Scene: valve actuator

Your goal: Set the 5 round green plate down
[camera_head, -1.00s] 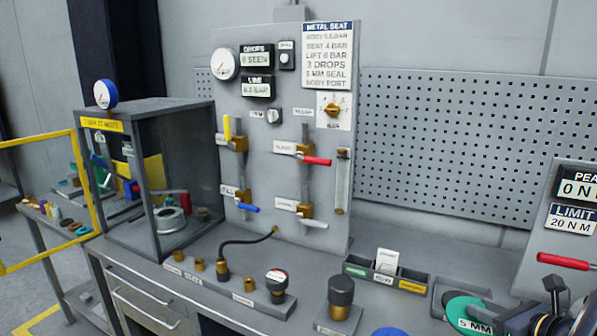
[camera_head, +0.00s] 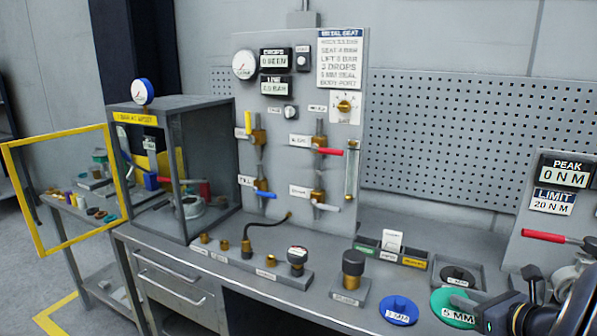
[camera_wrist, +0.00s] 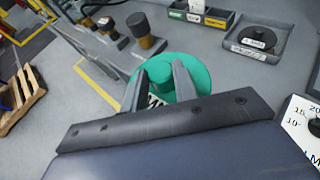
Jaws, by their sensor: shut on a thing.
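The round green plate (camera_head: 452,312) carries a white 5 MM label and shows at the lower right of the head view, beside the blue plate (camera_head: 398,310). My gripper (camera_head: 466,301) reaches in from the right and is shut on the plate's raised knob. In the wrist view the green plate (camera_wrist: 201,77) lies below my fingers (camera_wrist: 163,72), with the green knob between them. The plate looks level and close to the bench top. I cannot tell whether it touches the bench.
A black disc (camera_head: 458,274) sits in a grey tray behind the green plate. A dark-capped fitting (camera_head: 353,268) stands left of the blue plate. A torque unit with a red handle (camera_head: 545,236) stands at right. Bare bench lies in front of the small bins (camera_head: 366,242).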

